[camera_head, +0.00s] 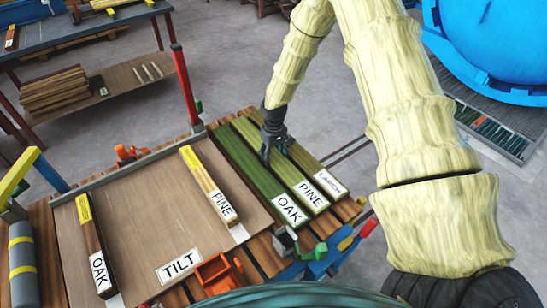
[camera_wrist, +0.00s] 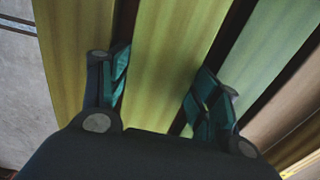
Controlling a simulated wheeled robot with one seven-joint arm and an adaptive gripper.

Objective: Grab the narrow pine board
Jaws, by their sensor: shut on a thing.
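A green board labelled PINE (camera_head: 298,182) lies in the row on the right side of the slatted bench, between a darker green board labelled OAK (camera_head: 248,168) and a board labelled LARCH (camera_head: 309,163). The fingertips are partly hidden in the gaps. Another board labelled PINE (camera_head: 206,183), thin with a yellow end, lies on the brown panel.
The brown panel (camera_head: 150,215) also holds a thin board labelled OAK (camera_head: 94,245) and a TILT label. A red post (camera_head: 182,88) stands behind the bench. Orange clamps (camera_head: 216,270) sit at the front edge. A blue vessel (camera_head: 495,40) is at the upper right.

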